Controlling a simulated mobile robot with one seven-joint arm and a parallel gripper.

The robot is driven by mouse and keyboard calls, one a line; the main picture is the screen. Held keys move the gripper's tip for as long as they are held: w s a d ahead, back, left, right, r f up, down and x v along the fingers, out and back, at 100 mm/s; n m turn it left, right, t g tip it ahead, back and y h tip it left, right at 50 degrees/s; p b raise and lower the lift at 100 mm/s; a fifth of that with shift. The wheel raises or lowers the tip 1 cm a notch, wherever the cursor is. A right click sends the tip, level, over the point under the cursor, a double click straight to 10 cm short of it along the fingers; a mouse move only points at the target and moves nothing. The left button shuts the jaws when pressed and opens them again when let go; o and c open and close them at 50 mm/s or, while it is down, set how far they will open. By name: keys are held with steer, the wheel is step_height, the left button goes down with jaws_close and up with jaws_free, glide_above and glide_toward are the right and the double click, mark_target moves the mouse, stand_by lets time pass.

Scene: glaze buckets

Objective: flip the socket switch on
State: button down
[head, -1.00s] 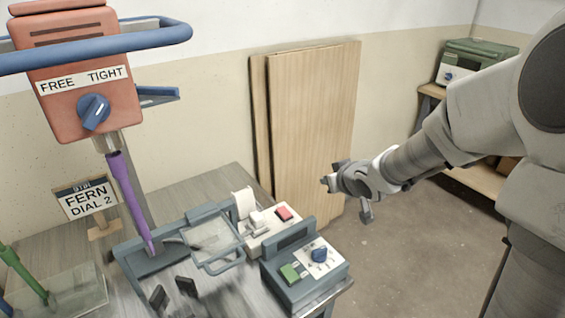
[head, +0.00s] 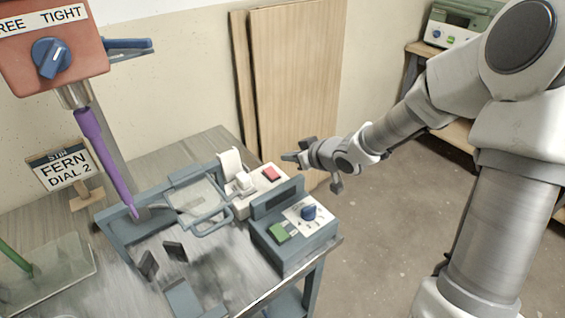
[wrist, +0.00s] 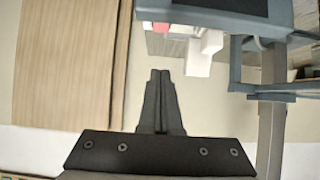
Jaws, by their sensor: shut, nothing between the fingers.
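The socket is a white block (head: 241,206) on the table, behind the grey control box. Its red switch (head: 271,174) is at the block's right end, and a white plug (head: 240,183) stands on it. Whether the switch is on or off is too small to tell. My gripper (head: 288,157) is in the air just right of and behind the red switch, apart from it. In the wrist view my gripper's fingers (wrist: 160,78) are together and empty. The red switch (wrist: 161,27) and white plug (wrist: 206,50) show beyond the fingertips.
A grey box (head: 298,236) with a blue dial and green button stands at the table's right edge. A stirrer machine (head: 50,75) with a purple shaft is at left. Wooden boards (head: 296,95) lean on the wall behind my gripper. Open floor lies right of the table.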

mark_target(269, 170)
steer(key=b+x, duration=0.1)
steer(key=x, duration=0.2)
steer(key=b+x, duration=0.2)
steer(key=x, duration=0.1)
steer(key=f+b+x, duration=0.1)
steer(key=b+x, duration=0.1)
steer(key=x, duration=0.2)
steer(key=shift+s+d+f, duration=0.15)
steer(key=shift+s+d, duration=0.05)
steer(key=shift+s, duration=0.1)
steer(key=shift+w+a+f+b, duration=0.1)
steer(key=shift+w+f+b, duration=0.1)
steer(key=shift+f+b, duration=0.65)
steer(key=shift+p, duration=0.45)
steer(key=shift+p, duration=0.4)
steer(key=shift+w+a+g+h+p, duration=0.15)
steer(key=shift+g+h+p, duration=0.25)
steer(key=shift+p, duration=0.75)
steer(key=shift+f, duration=0.45)
steer(key=shift+b, duration=0.3)
steer(key=shift+r, duration=0.1)
steer(key=shift+w+a+r+p, duration=0.15)
steer(key=shift+w+a+p, duration=0.25)
steer(key=shift+w, duration=0.25)
